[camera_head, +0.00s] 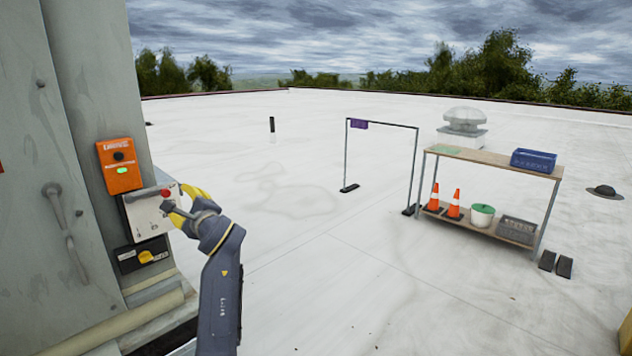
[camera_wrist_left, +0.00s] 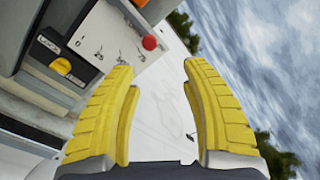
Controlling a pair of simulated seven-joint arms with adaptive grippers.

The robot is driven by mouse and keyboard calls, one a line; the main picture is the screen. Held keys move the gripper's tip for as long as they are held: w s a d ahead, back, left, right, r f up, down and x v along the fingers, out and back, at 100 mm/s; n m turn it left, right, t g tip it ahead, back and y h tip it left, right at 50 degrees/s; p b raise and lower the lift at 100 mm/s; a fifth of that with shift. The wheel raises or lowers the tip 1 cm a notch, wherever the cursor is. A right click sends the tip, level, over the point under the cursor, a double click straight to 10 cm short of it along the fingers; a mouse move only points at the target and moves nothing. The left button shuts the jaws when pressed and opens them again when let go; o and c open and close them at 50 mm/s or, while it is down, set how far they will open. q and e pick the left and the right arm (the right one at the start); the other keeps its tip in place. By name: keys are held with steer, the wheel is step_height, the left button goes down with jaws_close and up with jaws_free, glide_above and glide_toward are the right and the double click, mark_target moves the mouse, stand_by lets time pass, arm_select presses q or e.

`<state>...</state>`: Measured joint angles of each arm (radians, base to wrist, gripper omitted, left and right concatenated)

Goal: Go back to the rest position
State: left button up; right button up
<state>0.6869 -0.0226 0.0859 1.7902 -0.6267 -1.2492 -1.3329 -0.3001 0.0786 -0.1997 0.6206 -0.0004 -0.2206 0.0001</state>
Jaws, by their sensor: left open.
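My left gripper (camera_head: 192,208) is in front of the grey control box (camera_head: 145,218) on the side of the large grey cooler cabinet (camera_head: 80,130). In the left wrist view its two yellow fingers (camera_wrist_left: 160,75) are spread apart with nothing between them. The box has a red button (camera_head: 166,193), which also shows in the left wrist view (camera_wrist_left: 150,43) beyond the left finger. I cannot tell whether a finger touches the box. My right gripper is in neither view.
An orange device (camera_head: 119,166) with a green light sits above the box, and a black panel with a yellow knob (camera_head: 146,256) below it. A workbench (camera_head: 493,159) with a blue crate (camera_head: 533,160), cones and a bucket stands at right. A thin frame (camera_head: 415,165) stands mid-roof. White roof between is open.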

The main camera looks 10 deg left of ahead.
arm_select(q)
steer(key=w+d+f+n+t+h, duration=0.2)
steer(key=w+d+f+t+h, duration=0.15)
steer(key=w+d+f, duration=0.35)
steer(key=w+d+f+n+h, duration=0.1)
steer(key=w+d+f+h, duration=0.1)
steer(key=f, duration=0.5)
steer(key=w+d+f+n+h, duration=0.1)
steer(key=w+d+f+h, duration=0.15)
steer(key=f, duration=0.45)
steer(key=s+d+f+n+g+h, duration=0.15)
steer(key=s+f, duration=0.35)
steer(key=f, duration=0.8)
steer(key=s+d+f+n+g+h, duration=0.1)
steer(key=s+d+f+h, duration=0.2)
steer(key=f, duration=1)
steer(key=s+d+f+n+g+h, duration=0.1)
steer(key=s+d+f+n, duration=0.15)
steer(key=s+f, duration=0.65)
steer(key=s+d+f+n+g, duration=0.15)
steer(key=s+f+g, duration=0.35)
steer(key=s+f, duration=2.15)
steer(key=s+a+f+g, duration=0.1)
steer(key=s+f, duration=0.4)
steer(key=s, duration=1.3)
steer(key=s+a+f+g, duration=0.1)
steer(key=s+f+g, duration=0.3)
steer(key=s, duration=1.5)
steer(key=shift+f+n, duration=0.35)
steer(key=shift+f, duration=0.35)
